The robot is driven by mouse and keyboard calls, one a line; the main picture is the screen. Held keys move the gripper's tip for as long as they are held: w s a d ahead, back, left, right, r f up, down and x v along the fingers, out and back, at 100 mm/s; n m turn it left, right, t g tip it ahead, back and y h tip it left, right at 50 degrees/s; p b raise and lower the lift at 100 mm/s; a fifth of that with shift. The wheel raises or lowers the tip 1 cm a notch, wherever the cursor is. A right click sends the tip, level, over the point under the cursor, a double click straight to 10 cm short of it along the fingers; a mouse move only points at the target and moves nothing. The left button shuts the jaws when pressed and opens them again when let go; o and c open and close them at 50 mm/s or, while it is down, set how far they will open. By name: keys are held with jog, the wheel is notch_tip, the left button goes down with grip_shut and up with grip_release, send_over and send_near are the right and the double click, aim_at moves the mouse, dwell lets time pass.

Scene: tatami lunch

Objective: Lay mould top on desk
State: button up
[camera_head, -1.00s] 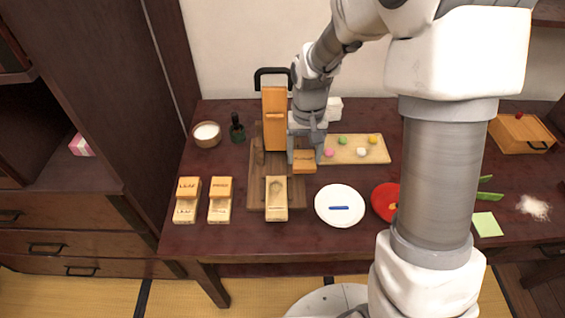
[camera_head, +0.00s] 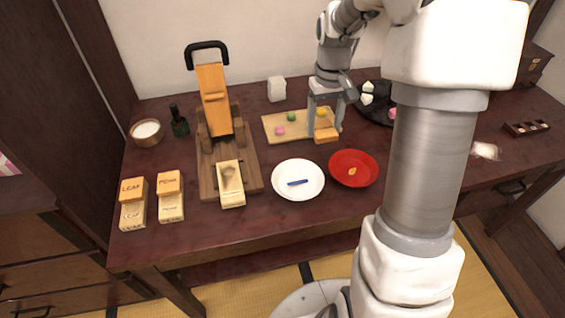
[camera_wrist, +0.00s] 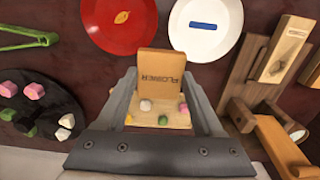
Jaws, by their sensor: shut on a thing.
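My gripper (camera_head: 325,122) is shut on the mould top (camera_head: 326,135), a small orange-tan wooden block. In the wrist view the mould top (camera_wrist: 161,63) sits between my fingers and bears lettering that looks like "FLOWER", upside down. It is held over the front edge of the light wooden board with coloured balls; its height above the desk is hard to tell. The desk (camera_head: 280,233) is dark reddish wood. A pale mould base (camera_head: 231,190) with a hollow lies on the wooden press (camera_head: 208,182), left of my gripper.
A white plate (camera_head: 298,166) with a blue strip and a red plate (camera_head: 353,156) stand in front of my gripper. The ball board (camera_head: 271,124) lies beneath it, a black plate (camera_head: 374,117) behind right. LEAF (camera_head: 132,192) and another lettered mould (camera_head: 170,183) stand at left.

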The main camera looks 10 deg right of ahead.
jog(key=b, duration=0.3)
send_over(279, 155)
notch_tip(279, 155, down, 7)
jog(key=shift+f, duration=0.15)
jog(key=shift+f+b, duration=0.95)
jog(key=shift+f, duration=0.95)
jog(key=shift+f, duration=0.15)
jog(key=o, duration=1.5)
